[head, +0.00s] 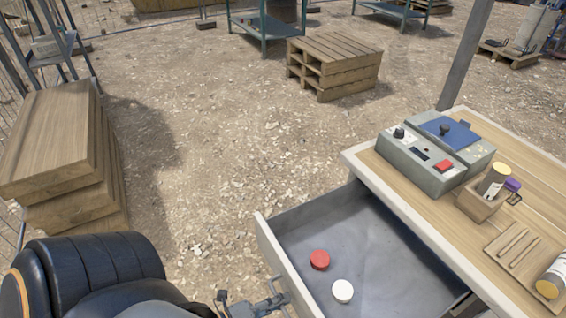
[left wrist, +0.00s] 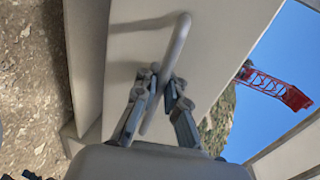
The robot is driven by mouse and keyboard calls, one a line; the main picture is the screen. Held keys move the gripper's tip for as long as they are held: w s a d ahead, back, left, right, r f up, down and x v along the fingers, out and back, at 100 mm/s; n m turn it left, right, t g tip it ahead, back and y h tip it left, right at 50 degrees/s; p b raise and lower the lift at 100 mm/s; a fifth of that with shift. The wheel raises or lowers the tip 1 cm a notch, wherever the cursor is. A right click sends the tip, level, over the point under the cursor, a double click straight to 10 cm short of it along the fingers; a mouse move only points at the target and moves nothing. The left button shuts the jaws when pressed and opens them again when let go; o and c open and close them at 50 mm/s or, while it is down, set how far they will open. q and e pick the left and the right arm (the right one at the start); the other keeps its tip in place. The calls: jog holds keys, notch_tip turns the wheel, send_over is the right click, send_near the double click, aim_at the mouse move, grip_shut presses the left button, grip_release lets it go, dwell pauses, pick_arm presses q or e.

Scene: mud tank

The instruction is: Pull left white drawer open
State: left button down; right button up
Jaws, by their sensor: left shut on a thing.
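The white drawer (head: 380,236) stands well out from the desk in the head view, with its grey inside showing. A red disc (head: 319,260) and a white disc (head: 343,291) lie in it. My left gripper (head: 272,294) is at the outer side of the drawer front, low in the head view. In the left wrist view my left gripper (left wrist: 164,84) is shut on the drawer's bar handle (left wrist: 179,45), with a finger on each side of it. The drawer front (left wrist: 120,60) shows behind the handle. My right gripper is not in view.
The wooden desk top (head: 420,200) carries a grey control box (head: 424,165) and a small wooden holder (head: 478,206). Stacked boards (head: 60,150) stand at the left and pallets (head: 335,65) farther back. Open gravel ground lies between them.

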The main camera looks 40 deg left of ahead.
pick_arm(q)
jog(key=shift+r, duration=0.15)
jog(key=c, duration=1.4)
grip_release()
jog(key=shift+s, duration=0.1)
jog(key=v, duration=1.2)
